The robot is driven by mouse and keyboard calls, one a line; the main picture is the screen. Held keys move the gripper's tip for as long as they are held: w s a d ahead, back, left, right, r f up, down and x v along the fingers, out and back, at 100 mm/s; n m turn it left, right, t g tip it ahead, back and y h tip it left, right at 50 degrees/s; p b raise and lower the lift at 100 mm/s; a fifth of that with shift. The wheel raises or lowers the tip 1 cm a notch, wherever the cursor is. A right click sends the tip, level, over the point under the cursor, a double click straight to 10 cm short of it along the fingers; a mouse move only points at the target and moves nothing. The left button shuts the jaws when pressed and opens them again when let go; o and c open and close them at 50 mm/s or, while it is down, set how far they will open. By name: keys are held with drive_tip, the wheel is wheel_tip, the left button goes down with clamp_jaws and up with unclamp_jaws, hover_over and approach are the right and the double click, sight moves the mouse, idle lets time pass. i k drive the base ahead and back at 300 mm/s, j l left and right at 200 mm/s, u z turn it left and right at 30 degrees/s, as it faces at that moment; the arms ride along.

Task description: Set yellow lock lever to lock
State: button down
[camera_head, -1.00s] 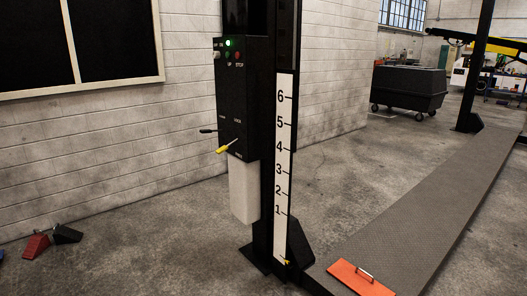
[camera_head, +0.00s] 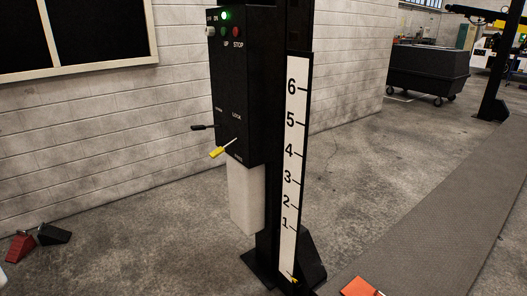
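The yellow lock lever (camera_head: 217,152) sticks out from the front of the black control box (camera_head: 232,95) on the lift post. Its yellow grip points down and to the left, and its thin metal shaft runs up to the box. A white LOCK label is above the shaft, and another small label, too small to read surely, is below it. A black lever (camera_head: 202,127) sticks out to the left, just above the yellow one. My gripper is not in view.
A white height scale (camera_head: 291,180) runs down the post. The grey ramp (camera_head: 420,240) with an orange plate (camera_head: 358,287) lies at right. Red (camera_head: 20,247) and black (camera_head: 54,234) chocks lie at lower left. A dark cart (camera_head: 430,70) stands behind. The floor before the box looks clear.

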sight(218, 152)
drive_tip(key=i+l+z, duration=0.1)
drive_tip(key=i+z, duration=0.35)
drive_tip(key=i, duration=0.85)
